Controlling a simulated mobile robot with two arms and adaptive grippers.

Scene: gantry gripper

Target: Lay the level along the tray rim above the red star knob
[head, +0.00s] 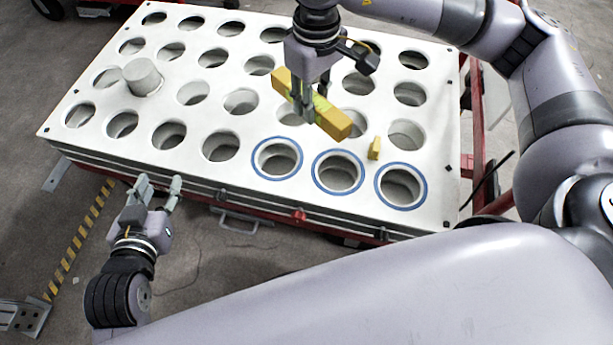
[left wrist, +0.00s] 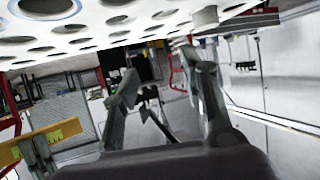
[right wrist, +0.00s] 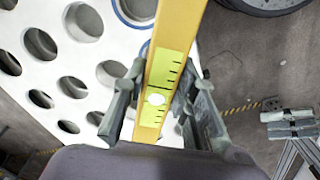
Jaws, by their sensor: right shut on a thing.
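The yellow level (head: 333,122) is held by my right gripper (head: 309,108) over the holed top of the white tray (head: 235,183), slanting down to the right. Its green vial window with black marks shows in the right wrist view (right wrist: 172,70), between the fingers. Its height above the tray is hard to tell. The red star knob (head: 298,215) is on the tray's front side, below the blue-ringed holes. My left gripper (head: 157,190) is open and empty, just off the front side, left of the knob. It also shows in the left wrist view (left wrist: 165,90).
A white cylinder (head: 142,77) stands in a hole at the tray's left. A small yellow wedge (head: 375,148) rests on the top near the blue-ringed holes. A handle (head: 235,220) projects from the front side. The front rim strip near the knob is clear.

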